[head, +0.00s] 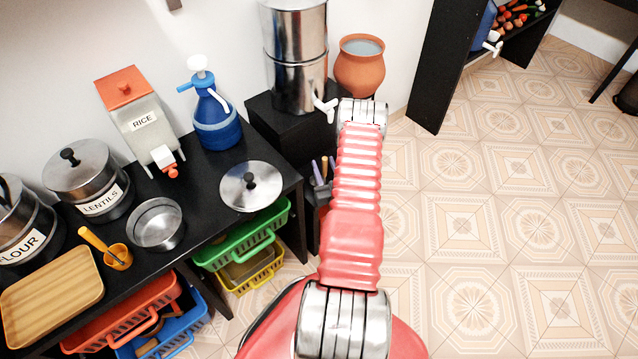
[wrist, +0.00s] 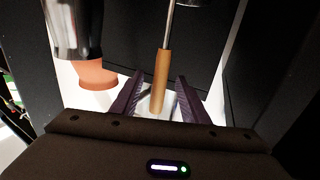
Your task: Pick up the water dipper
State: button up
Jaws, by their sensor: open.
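In the wrist view a long wooden handle with a thin metal rod, which looks like the water dipper (wrist: 160,85), stands nearly upright in the picture. My gripper (wrist: 160,74) is open, with one dark finger on each side of the handle. A gap shows between the handle and each finger; I cannot tell the exact depth. The dipper's bowl is not clearly seen. In the head view my red arm reaches away toward the steel water container, and my gripper and the dipper are hidden behind it.
A steel water container (head: 295,60) with a white tap stands on a black stand beside a clay pot (head: 360,72). The clay pot (wrist: 96,75) also shows in the wrist view, near dark panels. A black table (head: 190,190) with jars stands left; tiled floor (head: 470,200) is clear right.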

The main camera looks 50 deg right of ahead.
jog(key=x, duration=0.4)
jog(key=shift+f, duration=0.1)
dwell(0.4)
grip_shut()
